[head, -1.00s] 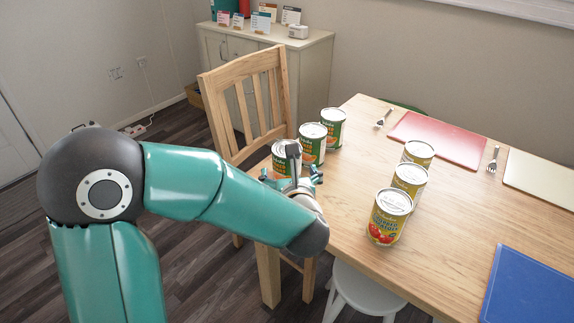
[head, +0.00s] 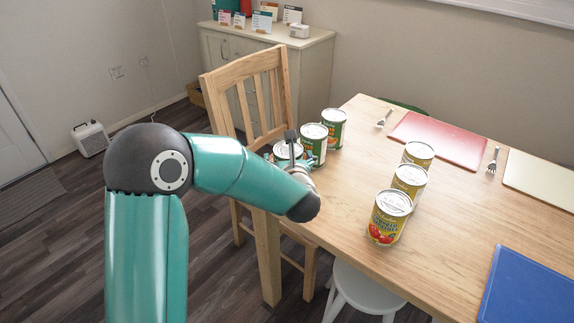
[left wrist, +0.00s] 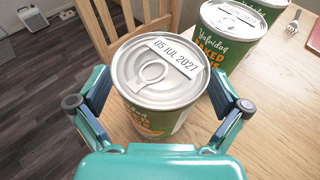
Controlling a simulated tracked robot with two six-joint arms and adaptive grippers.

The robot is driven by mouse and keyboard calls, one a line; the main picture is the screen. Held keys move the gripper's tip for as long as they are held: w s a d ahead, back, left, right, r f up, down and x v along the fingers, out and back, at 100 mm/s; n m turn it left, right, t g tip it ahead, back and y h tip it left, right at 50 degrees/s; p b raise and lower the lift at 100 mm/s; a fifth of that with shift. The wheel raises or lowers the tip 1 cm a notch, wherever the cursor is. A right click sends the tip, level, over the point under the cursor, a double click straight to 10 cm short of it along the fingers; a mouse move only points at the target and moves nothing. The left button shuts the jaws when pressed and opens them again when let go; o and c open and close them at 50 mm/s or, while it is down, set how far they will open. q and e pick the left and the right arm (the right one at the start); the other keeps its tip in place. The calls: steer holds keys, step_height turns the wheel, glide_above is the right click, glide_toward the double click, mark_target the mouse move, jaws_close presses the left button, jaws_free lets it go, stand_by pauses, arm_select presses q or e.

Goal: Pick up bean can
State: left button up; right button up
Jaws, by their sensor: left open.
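Several green-labelled cans stand upright in a row at the table's left edge; the wrist view shows part of the word "baked" on the label. The nearest green can (head: 287,151) is partly hidden by my left gripper (head: 298,152) in the head view. In the left wrist view this can (left wrist: 160,75) stands between the two open fingers of my left gripper (left wrist: 160,110), its date-marked lid and ring pull facing up. The fingers are on either side of it, with gaps visible. The middle green can (head: 314,141) and far green can (head: 334,128) stand just behind. My right gripper is not in view.
Yellow tomato cans (head: 389,217) stand in a row to the right on the wooden table (head: 450,235). A wooden chair (head: 240,95) is close behind the green cans. Red (head: 437,140) and blue (head: 530,285) mats lie further right. A white stool (head: 360,292) is below the edge.

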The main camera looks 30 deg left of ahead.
arm_select(q)
steer(key=c, duration=1.5)
steer(key=shift+c, duration=0.4)
steer(key=shift+r, duration=0.15)
